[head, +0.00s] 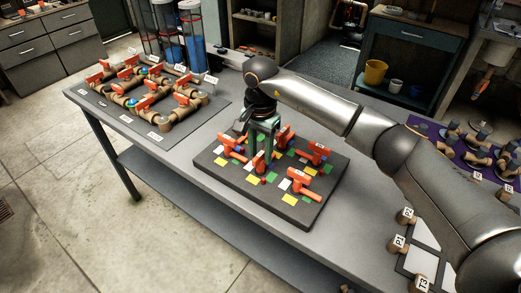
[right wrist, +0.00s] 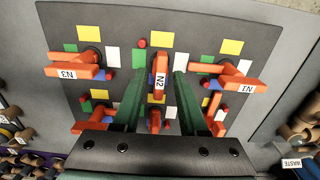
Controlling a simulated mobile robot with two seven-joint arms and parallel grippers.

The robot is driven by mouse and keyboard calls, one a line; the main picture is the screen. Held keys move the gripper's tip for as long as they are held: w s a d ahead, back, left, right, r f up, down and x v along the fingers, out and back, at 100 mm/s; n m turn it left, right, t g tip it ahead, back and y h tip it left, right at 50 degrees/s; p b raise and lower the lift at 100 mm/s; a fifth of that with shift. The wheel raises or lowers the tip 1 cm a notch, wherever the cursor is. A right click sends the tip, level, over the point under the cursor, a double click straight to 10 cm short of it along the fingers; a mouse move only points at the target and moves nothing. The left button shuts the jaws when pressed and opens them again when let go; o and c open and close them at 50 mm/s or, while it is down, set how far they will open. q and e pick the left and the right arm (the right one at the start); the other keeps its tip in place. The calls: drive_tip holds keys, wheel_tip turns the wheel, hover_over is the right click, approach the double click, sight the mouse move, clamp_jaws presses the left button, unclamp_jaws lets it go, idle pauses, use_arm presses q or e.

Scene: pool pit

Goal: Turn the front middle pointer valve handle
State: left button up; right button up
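The front middle pointer valve handle, red with a white N2 label (right wrist: 158,80), points toward the top of the right wrist view. In the head view this handle (head: 258,163) stands in the near row of the dark valve board (head: 235,183). My right gripper (head: 262,136) reaches down over the board. In the right wrist view its two green fingers (right wrist: 160,98) stand on either side of N2, with visible gaps, so it is open. Finger depth relative to the handle is hard to judge. My left gripper is not in view.
Red handles N3 (right wrist: 75,72) and N1 (right wrist: 240,84) flank N2, with more handles behind. A brown pipe rack with red handles (head: 150,95) is at the left. A purple mat (head: 455,150) with brown fittings is at the right. Bare table lies around the board.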

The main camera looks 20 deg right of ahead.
clamp_jaws()
drive_tip(key=shift+m, duration=0.4)
drive_tip(key=m+b, duration=0.1)
drive_tip(key=m, duration=0.2)
drive_tip(key=shift+m, duration=0.4)
drive_tip(key=m, duration=0.9)
drive_tip(key=shift+b, duration=0.3)
drive_tip(key=m, duration=0.4)
drive_tip(key=shift+m, duration=0.3)
